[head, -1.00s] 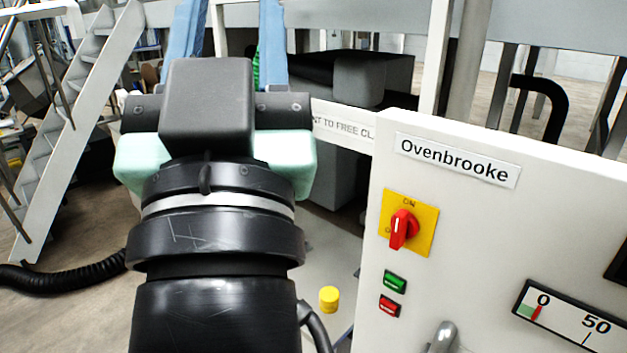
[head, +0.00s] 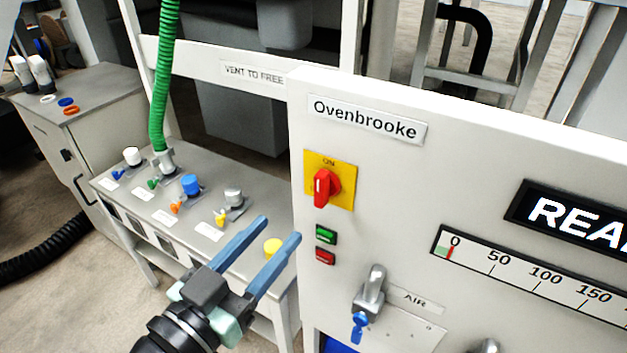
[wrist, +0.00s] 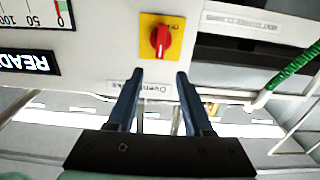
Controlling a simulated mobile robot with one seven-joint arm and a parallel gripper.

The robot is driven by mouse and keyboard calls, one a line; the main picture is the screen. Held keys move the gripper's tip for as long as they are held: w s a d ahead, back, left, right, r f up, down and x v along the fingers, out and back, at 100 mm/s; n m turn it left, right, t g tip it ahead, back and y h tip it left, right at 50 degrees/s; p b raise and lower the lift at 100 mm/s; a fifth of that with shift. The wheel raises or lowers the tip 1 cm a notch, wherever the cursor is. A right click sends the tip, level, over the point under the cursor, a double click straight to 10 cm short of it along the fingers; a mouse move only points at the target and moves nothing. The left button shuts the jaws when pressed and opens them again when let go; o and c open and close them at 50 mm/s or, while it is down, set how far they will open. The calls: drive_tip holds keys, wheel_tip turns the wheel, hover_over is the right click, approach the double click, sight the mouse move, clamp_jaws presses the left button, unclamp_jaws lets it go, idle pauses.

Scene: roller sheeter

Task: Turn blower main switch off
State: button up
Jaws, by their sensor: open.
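A red rotary switch (head: 324,187) sits on a square yellow plate (head: 345,171) on the front of the white Ovenbrooke panel (head: 400,180). Its handle stands nearly upright, and the plate reads ON at the top. My gripper (head: 279,230) is open and empty, below and left of the switch in the head view. In the wrist view, where the panel appears upside down, the switch (wrist: 160,40) shows beyond the fingertips (wrist: 155,75), roughly between their lines. The fingers appear apart from it.
Below the switch are a green button (head: 325,234) and a red button (head: 325,256). A grey lever (head: 371,287) with a blue tag stands lower right. A bench (head: 150,195) with several coloured valves and a green hose (head: 163,80) is at left.

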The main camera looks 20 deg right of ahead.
sight(318, 184)
drive_tip(key=p+x, duration=0.4)
drive_tip(key=x, duration=0.5)
drive_tip(key=shift+w+d+r, duration=0.15)
drive_tip(key=shift+w+d, duration=0.1)
drive_tip(key=shift+d, duration=0.05)
drive_tip(key=shift+w+d+p, duration=0.3)
drive_tip(key=shift+w+d, duration=0.1)
drive_tip(key=shift+d, duration=0.1)
clamp_jaws()
